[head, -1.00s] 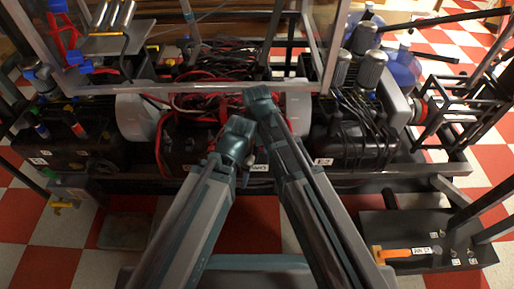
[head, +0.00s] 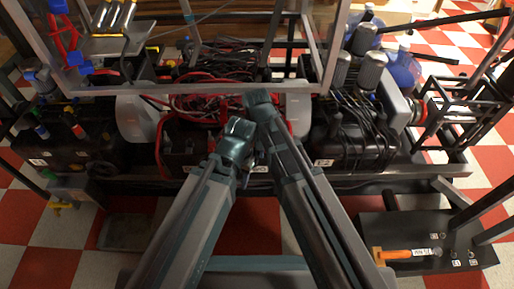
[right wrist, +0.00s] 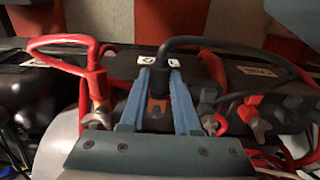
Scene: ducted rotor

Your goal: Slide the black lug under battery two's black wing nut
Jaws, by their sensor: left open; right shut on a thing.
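In the right wrist view, my right gripper (right wrist: 160,72) is shut on the end of a thick black cable (right wrist: 205,44). The cable stands upright between the blue fingers, then loops right. The black lug is hidden or too small to make out. To the right are silvery wing nuts, one (right wrist: 257,125) under an orange-red part and one (right wrist: 210,125) close to the gripper. I cannot tell which is battery two's black one. In the head view, my right gripper (head: 260,98) is over the middle battery area. My left gripper (head: 237,138) is open, lower and just left of it.
A red cable (right wrist: 62,42) loops to a wing-nut terminal (right wrist: 97,112) at left in the wrist view. Red wires (head: 205,103) crowd behind the grippers in the head view. Black-cabled cylinders (head: 370,72) stand at right.

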